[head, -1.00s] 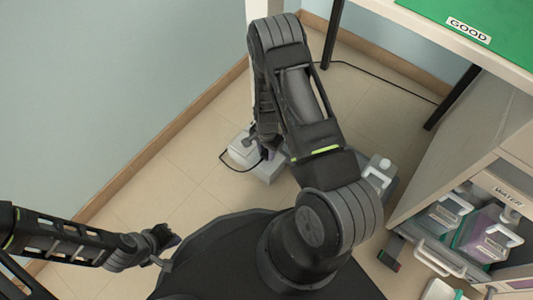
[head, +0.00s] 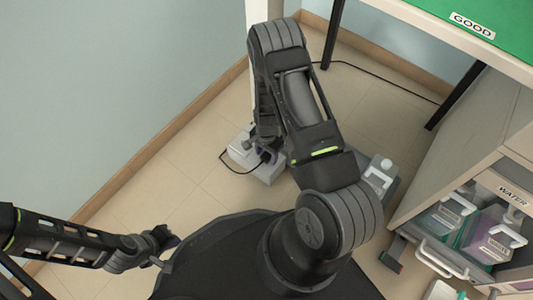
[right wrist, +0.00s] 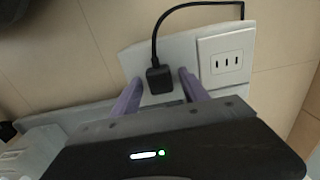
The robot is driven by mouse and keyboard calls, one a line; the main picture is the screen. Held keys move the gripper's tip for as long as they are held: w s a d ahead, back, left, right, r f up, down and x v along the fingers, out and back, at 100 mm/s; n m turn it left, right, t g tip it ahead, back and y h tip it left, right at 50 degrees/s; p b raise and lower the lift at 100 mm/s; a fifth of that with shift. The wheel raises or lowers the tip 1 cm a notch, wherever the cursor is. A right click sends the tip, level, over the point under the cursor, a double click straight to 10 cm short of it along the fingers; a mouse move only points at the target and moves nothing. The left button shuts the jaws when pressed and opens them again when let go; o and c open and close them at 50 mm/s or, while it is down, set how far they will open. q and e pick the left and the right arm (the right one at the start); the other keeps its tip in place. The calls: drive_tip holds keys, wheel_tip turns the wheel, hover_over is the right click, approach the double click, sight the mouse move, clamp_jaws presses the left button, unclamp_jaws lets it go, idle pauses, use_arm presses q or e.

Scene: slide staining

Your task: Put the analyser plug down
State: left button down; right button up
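The analyser plug (right wrist: 159,80) is a small black block with a black cable leaving its top in the right wrist view. It is at a pale socket box, left of a free three-slot socket (right wrist: 226,61). I cannot tell whether it is seated in a socket or only resting there. My right gripper (right wrist: 161,74) has its two purple fingers on either side of the plug, with a narrow gap at each side. In the head view the socket box (head: 270,173) is on the floor, partly hidden by my right arm. My left gripper (head: 163,240) is at lower left, far from the plug; its fingers are unclear.
A wall with a wooden skirting (head: 150,146) runs along the left. A green-topped table (head: 410,20) stands at upper right. Tiled floor is free at left.

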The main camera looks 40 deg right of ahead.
sight(266, 155)
drive_tip(key=shift+r+p, duration=0.5)
drive_tip(key=shift+r, duration=0.05)
wheel_tip(266, 155, up, 12)
drive_tip(key=p, duration=0.5)
idle(0.3)
drive_tip(key=s+a+n+y, duration=0.1)
drive_tip(key=s+a+n, duration=0.3)
drive_tip(key=a, duration=0.3)
drive_tip(key=s+a+r+n+y, duration=0.1)
drive_tip(key=s+a+n, duration=0.3)
drive_tip(key=a, duration=0.4)
drive_tip(key=s+a+r+n+t+y, duration=0.1)
drive_tip(key=s+a+n, duration=0.3)
drive_tip(key=a, duration=0.4)
drive_tip(key=shift+s+a+r+n+y, duration=0.2)
drive_tip(key=shift+s+n+y, duration=0.1)
drive_tip(key=shift+s+y, duration=0.1)
